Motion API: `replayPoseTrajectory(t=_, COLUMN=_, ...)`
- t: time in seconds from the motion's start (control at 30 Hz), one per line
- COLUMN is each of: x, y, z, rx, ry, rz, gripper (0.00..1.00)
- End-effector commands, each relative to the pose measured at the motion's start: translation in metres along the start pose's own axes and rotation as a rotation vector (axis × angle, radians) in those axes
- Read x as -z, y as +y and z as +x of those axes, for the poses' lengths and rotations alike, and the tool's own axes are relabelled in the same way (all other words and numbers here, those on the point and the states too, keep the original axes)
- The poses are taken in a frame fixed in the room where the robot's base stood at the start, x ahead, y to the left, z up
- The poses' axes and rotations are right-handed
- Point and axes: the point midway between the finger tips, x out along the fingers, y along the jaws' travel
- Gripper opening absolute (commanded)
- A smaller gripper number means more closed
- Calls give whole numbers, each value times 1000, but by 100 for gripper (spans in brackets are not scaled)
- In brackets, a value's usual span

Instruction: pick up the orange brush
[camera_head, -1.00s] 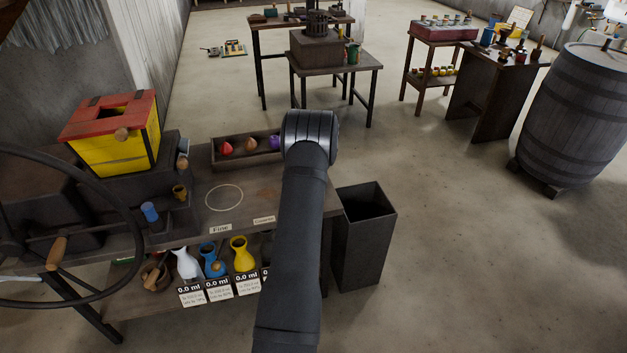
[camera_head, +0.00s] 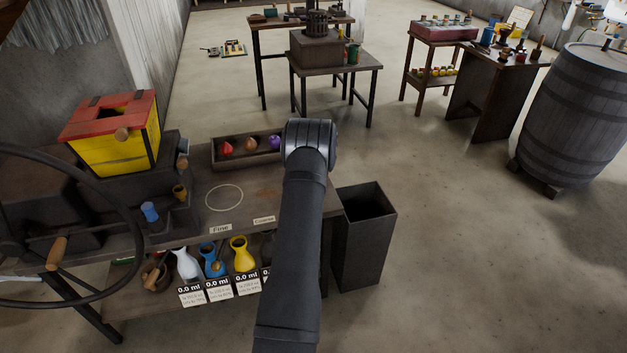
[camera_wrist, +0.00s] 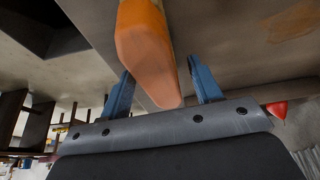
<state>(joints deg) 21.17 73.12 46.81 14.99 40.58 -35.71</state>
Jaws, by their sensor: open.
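The orange brush (camera_wrist: 148,48) shows large and close at the top of the wrist view, its blunt end pointing toward my gripper. My gripper (camera_wrist: 160,68) is open, with one blue finger on each side of the brush. The brush's end lies between the fingers in the picture; I cannot tell whether either finger touches it. The rest of the brush runs out of the frame. In the head view my arm hides both the brush and my gripper.
Below my arm is a workbench (camera_head: 240,200) with a tray (camera_head: 236,158) of coloured pieces. Several vases, such as the yellow one (camera_head: 241,254), stand on the shelf beneath. A dark open bin (camera_head: 365,245) stands right of the bench. Open floor lies further right.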

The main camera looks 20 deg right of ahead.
Motion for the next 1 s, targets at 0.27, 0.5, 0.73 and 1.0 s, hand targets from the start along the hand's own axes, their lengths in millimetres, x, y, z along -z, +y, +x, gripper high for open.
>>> replayPoseTrajectory(t=0.27, x=0, y=0, z=0, rx=0, ry=0, rz=0, gripper=56)
replayPoseTrajectory(t=0.5, x=0, y=0, z=0, rx=0, ry=0, rz=0, gripper=9)
replayPoseTrajectory(t=0.73, x=0, y=0, z=0, rx=-1, ry=1, rz=0, gripper=6)
replayPoseTrajectory(t=1.0, x=8, y=0, z=-17, rx=-2, ry=2, rz=-1, gripper=6)
